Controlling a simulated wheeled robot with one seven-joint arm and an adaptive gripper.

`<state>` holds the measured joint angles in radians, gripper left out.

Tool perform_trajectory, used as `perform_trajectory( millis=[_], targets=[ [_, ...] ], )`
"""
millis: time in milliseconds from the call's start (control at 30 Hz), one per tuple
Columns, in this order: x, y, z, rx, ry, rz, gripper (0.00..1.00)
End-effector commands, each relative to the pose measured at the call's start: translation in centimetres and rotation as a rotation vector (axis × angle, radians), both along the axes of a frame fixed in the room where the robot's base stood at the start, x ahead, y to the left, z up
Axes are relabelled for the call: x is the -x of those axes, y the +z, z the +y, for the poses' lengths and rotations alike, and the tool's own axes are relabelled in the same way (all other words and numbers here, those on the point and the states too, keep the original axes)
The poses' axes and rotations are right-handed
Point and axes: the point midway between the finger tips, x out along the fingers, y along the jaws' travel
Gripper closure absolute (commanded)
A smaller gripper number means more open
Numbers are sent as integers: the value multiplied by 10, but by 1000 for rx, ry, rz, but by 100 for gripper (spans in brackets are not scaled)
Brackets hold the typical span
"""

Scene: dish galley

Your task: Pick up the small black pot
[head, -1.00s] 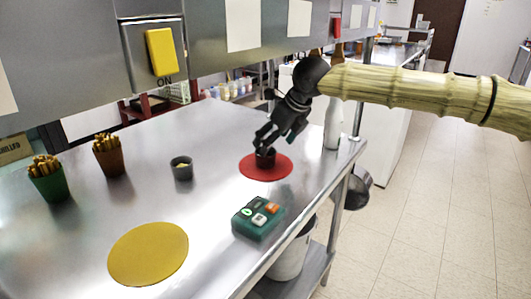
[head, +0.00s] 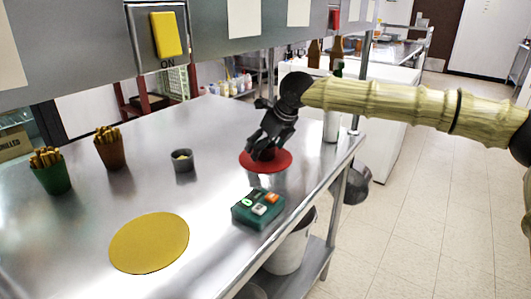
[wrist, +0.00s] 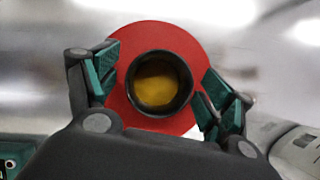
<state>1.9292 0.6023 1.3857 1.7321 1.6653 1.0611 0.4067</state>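The small black pot (wrist: 158,83) shows from above in the wrist view, round, with something yellow-brown inside. It stands on a round red mat (head: 283,161) near the right edge of the counter. My gripper (head: 263,153) is down over the mat and hides most of the pot in the head view. In the wrist view its two green-padded fingers stand either side of the pot, with red mat showing between each finger and the pot. The gripper is open.
A grey pot (head: 182,162) stands to the left. Two cups of fries, green (head: 54,178) and brown (head: 111,153), stand further left. A green button box (head: 257,208) and a yellow mat (head: 148,243) lie nearer. A white bottle (head: 332,126) stands behind my gripper.

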Motion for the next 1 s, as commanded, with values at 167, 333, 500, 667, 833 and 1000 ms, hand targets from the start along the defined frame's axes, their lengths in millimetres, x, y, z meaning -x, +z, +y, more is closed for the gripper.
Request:
perform_trajectory(
  millis=[167, 333, 500, 667, 833, 1000],
  targets=[
    [0, 0, 0, 1, 0, 1, 53],
    [0, 0, 0, 0, 0, 0, 70],
    [0, 0, 0, 0, 0, 0, 74],
    [0, 6, 0, 0, 0, 0, 74],
    [0, 23, 0, 0, 0, -2, 74],
    [3, 37, -2, 1, 0, 0, 74]
  ],
)
